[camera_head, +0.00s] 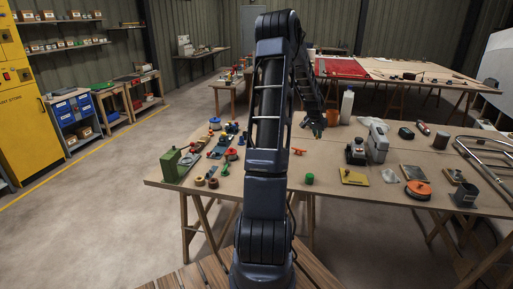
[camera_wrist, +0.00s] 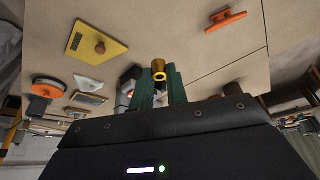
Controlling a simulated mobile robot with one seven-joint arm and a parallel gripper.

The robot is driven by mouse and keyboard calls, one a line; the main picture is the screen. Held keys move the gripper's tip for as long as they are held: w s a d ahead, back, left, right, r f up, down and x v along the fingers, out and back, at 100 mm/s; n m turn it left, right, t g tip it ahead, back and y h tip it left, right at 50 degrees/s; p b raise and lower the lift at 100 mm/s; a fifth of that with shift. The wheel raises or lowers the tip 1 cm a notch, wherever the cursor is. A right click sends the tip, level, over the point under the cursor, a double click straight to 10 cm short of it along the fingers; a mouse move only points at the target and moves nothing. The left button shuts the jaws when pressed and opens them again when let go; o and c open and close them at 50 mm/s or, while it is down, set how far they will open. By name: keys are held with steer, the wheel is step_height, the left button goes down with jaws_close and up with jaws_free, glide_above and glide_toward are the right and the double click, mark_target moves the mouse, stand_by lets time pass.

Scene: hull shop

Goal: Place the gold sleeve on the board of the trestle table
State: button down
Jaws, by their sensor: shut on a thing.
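The gold sleeve (camera_wrist: 159,68) is a small open ring-like tube, held between the green fingertips of my gripper (camera_wrist: 160,84) in the wrist view. My gripper is shut on it. In the head view my gripper (camera_head: 317,129) is small and dark over the far middle of the wooden trestle table board (camera_head: 328,170), and I cannot make out the sleeve there. The bare board (camera_wrist: 170,30) also shows behind the sleeve in the wrist view. The sleeve looks apart from the board, but its height is hard to tell.
An orange cleat (camera_head: 298,151), a green cylinder (camera_head: 309,178) and a yellow plate with a knob (camera_head: 353,177) lie on the board. A white bottle (camera_head: 347,106) stands at its far side. Several tools crowd the left. Bare board lies around the cleat and green cylinder.

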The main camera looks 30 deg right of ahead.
steer(key=w+a+f+n+t, duration=0.1)
steer(key=w+a+n, duration=0.3)
steer(key=w+a, duration=0.7)
steer(key=n+t+y, duration=0.2)
steer(key=n+y, duration=0.3)
steer(key=n, duration=0.7)
glide_above(209, 166)
steer(key=s, duration=0.2)
steer(key=shift+t, duration=0.3)
step_height(209, 166, down, 19)
steer(key=shift+w+r, duration=0.1)
steer(key=shift+w, duration=0.05)
steer(key=c, duration=1.7)
jaws_free()
steer(key=shift+c, duration=0.2)
steer(key=o, duration=0.4)
steer(key=shift+c, duration=0.2)
